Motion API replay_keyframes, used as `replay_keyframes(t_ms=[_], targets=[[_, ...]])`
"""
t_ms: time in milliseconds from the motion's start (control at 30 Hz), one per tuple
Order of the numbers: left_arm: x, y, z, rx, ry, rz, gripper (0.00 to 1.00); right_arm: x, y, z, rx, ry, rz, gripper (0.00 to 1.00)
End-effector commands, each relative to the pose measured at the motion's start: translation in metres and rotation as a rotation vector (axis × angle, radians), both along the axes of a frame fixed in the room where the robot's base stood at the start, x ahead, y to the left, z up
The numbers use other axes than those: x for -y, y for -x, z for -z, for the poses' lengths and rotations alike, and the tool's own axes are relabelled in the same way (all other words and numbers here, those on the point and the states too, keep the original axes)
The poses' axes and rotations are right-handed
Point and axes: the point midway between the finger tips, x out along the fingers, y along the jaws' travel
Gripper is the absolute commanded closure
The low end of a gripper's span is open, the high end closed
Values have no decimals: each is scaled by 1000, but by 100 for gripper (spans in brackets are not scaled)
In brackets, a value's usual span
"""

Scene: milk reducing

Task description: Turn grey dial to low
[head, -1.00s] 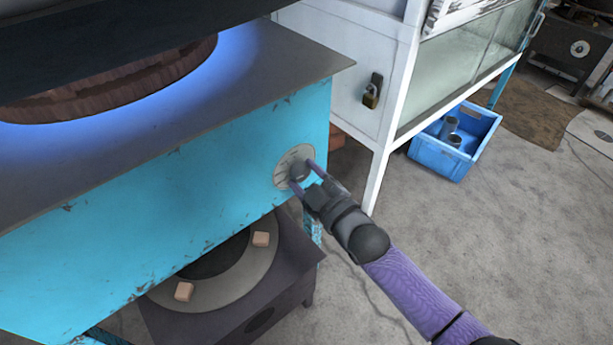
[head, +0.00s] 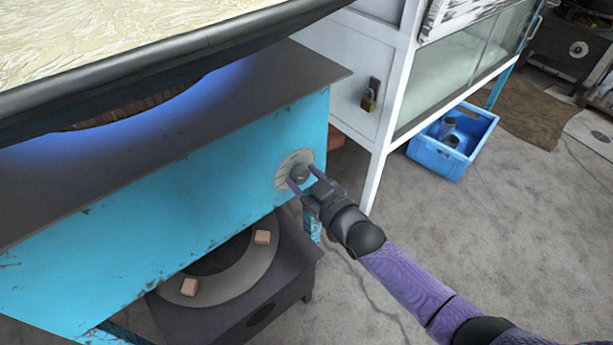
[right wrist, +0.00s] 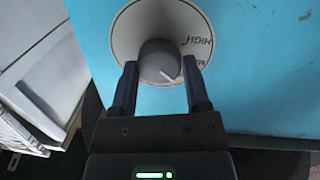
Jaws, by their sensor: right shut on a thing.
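The grey dial (head: 299,173) sits on a round pale plate (head: 283,169) on the front of the turquoise stove (head: 200,185). In the right wrist view the dial (right wrist: 158,58) carries a white mark that points to the lower right. The plate (right wrist: 125,35) reads HIGH on its right side, with another label partly hidden below that. My right gripper (head: 303,177) is shut on the dial, one finger on each side. The right gripper (right wrist: 159,80) also shows in the wrist view. My left gripper is out of view.
A wide pan of pale milk (head: 150,40) stands over a blue glow on the stove top. A dark burner unit (head: 235,275) sits below. A white cabinet (head: 350,70) with a padlock and a blue crate (head: 440,160) are to the right. The floor at right is open.

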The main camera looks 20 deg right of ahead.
Motion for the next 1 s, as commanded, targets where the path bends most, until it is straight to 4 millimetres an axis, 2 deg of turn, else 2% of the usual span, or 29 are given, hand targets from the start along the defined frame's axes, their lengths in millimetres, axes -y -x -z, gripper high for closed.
replay_keyframes(t_ms=[333, 900, 933, 1000], targets=[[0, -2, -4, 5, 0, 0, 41, 1, 0, 0, -51, -133, 0, 99], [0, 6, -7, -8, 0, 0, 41, 1, 0, 0, -61, -161, 0, 99], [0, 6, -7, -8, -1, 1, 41, 1, 0, 0, -61, -161, 0, 34], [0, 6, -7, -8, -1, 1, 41, 1, 0, 0, -60, -161, 0, 19]])
